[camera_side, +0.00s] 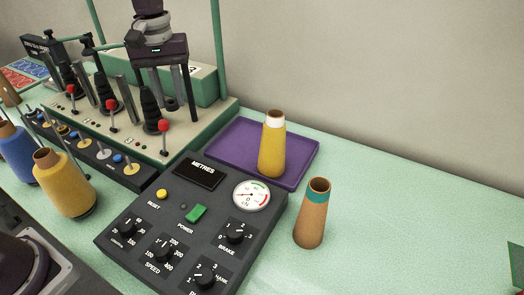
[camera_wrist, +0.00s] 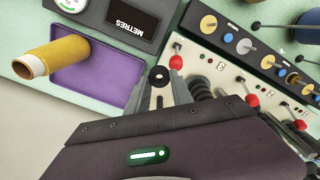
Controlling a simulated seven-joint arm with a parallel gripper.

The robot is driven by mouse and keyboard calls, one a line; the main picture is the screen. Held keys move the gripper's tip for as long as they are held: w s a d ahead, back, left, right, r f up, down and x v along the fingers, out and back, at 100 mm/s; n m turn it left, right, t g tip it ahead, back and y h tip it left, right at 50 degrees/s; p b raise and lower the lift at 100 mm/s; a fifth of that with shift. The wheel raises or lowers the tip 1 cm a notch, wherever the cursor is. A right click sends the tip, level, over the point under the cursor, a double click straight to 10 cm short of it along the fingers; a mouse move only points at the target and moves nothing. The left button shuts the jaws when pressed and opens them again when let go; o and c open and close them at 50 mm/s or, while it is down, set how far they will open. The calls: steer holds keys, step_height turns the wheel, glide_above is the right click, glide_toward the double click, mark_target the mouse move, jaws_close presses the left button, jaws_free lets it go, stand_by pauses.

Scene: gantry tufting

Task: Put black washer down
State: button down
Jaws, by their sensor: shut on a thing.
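My gripper (camera_side: 180,98) hangs over the right end of the green-based machine (camera_side: 213,112) in the side view. In the wrist view, its grey fingers (camera_wrist: 158,88) are shut on a round black washer (camera_wrist: 158,75) with a hole in its middle. The washer cannot be made out clearly in the side view. Just left of the fingers there is a black stepped stack (camera_side: 151,100), with a red-knobbed lever (camera_side: 163,126) in front.
A purple tray (camera_side: 305,152) holds a yellow cone (camera_side: 272,150). A brown cone with a teal band (camera_side: 311,215) stands right of the dark control panel (camera_side: 140,208). Yellow (camera_side: 65,187) and blue (camera_side: 12,155) cones stand left. Green uprights rise behind my gripper.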

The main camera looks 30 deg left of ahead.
mark_target(234, 148)
steer(key=w+d+f+n, duration=0.6)
steer(key=w+d+n, duration=0.3)
steer(key=n, duration=0.5)
steer(key=shift+n, duration=0.5)
steer(key=f, duration=0.7)
steer(key=w+f, duration=0.1)
steer(key=f, duration=0.2)
steer(key=shift+a+f, duration=0.1)
steer(key=shift+f, duration=0.3)
steer(key=shift+f, duration=0.1)
steer(key=c, duration=1.1)
jaws_free()
